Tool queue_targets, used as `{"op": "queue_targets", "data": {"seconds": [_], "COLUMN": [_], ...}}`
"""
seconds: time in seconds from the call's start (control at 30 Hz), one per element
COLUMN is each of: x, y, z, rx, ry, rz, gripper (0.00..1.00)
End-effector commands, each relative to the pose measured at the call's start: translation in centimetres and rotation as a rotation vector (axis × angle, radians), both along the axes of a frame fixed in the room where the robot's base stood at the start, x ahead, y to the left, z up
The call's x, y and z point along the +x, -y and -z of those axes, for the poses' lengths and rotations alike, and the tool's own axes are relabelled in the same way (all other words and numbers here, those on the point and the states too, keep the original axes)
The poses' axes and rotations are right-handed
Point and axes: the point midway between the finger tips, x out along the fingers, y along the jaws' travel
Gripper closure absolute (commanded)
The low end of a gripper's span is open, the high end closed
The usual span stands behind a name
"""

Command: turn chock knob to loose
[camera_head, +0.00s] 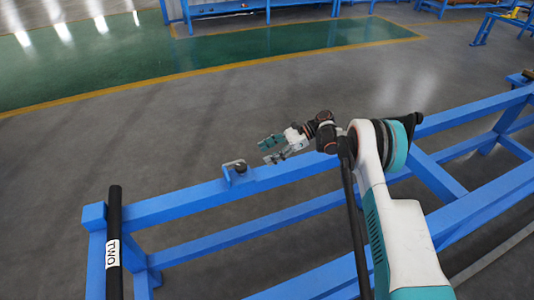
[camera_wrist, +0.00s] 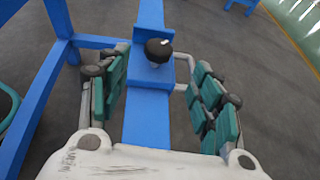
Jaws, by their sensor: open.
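The chock knob is a black round knob (camera_wrist: 159,50) with a small white mark on top. It stands on a blue block on the blue beam (camera_wrist: 151,108), beyond my fingertips in the wrist view. In the head view the knob (camera_head: 239,166) sits on the beam's left part. My gripper (camera_head: 270,149) is just to the right of it and apart from it. In the wrist view my gripper (camera_wrist: 161,80) has its teal-padded fingers spread on both sides of the beam, with nothing between the pads but the beam.
The blue frame (camera_head: 170,206) runs across the floor, with lower rails and a corner post at left. The grey floor (camera_head: 130,135) behind the beam is clear.

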Motion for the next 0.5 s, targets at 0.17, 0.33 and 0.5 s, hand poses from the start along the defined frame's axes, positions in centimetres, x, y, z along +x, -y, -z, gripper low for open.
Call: {"op": "queue_targets", "data": {"seconds": [0.17,0.33,0.5], "x": [-0.3,-1.4,-2.7], "y": [-1.4,-5.4,-8.5], "z": [-0.4,-1.3,-3.2], "rx": [-0.05,-0.242,-0.474], "ry": [0.039,0.203,0.435], "rz": [-0.027,-0.144,-0.338], "gripper": [0.41,0.41,0.41]}}
